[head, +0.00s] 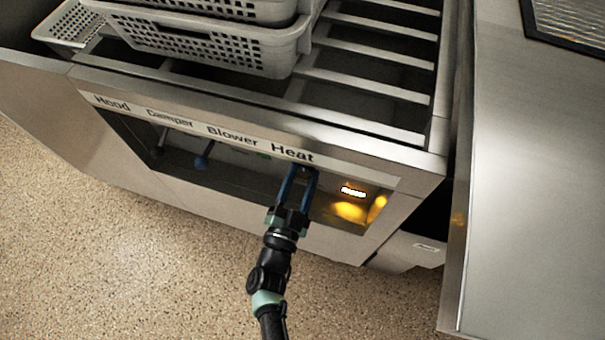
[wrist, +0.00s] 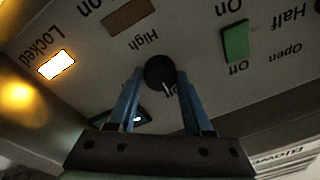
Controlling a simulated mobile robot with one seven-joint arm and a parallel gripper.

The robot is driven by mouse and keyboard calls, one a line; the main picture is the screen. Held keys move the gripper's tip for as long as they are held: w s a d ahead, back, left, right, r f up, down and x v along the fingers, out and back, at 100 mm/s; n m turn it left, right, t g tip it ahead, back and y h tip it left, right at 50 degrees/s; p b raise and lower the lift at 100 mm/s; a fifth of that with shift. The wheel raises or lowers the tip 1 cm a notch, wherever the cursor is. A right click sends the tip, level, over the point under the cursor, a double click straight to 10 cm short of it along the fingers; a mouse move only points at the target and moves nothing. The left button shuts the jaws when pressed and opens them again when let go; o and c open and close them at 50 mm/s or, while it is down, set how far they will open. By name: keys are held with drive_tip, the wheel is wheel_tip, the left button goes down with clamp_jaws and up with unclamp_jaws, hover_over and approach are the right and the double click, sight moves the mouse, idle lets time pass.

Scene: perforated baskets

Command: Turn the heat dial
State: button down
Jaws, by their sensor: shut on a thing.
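In the head view my gripper (head: 298,177) reaches into the recess under the "Heat" label (head: 292,153), and the dial is mostly hidden there.
A lit white "Locked" indicator (wrist: 56,66) glows near the dial. A green switch (wrist: 236,41) and a brown switch (wrist: 129,16) sit nearby. White perforated baskets (head: 215,45) stand on the slatted top.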

drive_tip(key=shift+c, duration=1.6)
unclamp_jaws()
drive_tip(key=v, duration=1.3)
drive_tip(key=shift+p, duration=0.45)
